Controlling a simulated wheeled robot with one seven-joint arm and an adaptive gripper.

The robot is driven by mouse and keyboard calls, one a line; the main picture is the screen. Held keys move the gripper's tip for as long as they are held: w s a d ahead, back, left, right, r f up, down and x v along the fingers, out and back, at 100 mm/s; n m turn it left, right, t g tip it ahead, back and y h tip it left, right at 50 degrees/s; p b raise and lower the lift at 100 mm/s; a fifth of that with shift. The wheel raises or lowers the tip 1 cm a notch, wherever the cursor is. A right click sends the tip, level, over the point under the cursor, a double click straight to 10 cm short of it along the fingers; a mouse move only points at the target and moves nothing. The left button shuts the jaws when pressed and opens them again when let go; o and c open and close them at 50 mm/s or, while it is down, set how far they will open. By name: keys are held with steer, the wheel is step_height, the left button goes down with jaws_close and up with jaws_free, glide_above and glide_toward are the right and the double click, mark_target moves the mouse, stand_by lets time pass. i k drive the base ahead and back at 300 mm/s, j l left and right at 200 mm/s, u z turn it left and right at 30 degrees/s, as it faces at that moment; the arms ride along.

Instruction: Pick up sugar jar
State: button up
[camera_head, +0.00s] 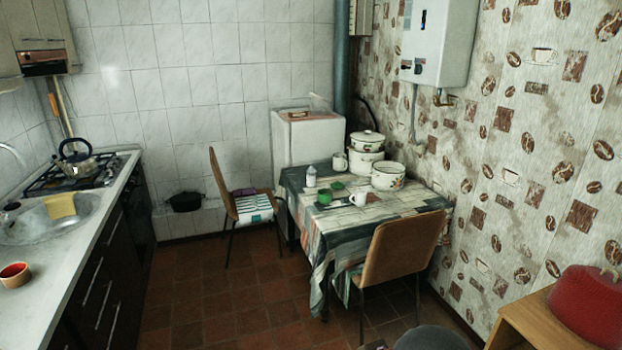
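A small pale jar or bottle (311,176) stands upright on the dining table (403,208), near its left back edge. It may be the sugar jar, but no label is readable at this size. White enamel pots stand at the table's back right: a lidded, stacked-looking one (366,158) and a wider one (387,177) in front of it. A white mug (340,163) is left of the pots. Another white mug (359,197) is nearer the front. Small green items (337,186) lie between the jar and this mug. My gripper is not in view.
One chair (227,187) stands left of the table; another (403,250) blocks its front. The tiled floor (210,290) between counter and table is clear. The counter (60,260) holds a red bowl (15,275). A red pot (590,303) sits at the lower right.

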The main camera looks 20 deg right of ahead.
mark_target(311, 172)
steer(key=i, duration=1.3)
steer(key=i+z, duration=0.1)
steer(key=i, duration=1.2)
steer(key=i+j, duration=0.2)
steer(key=i, duration=1.1)
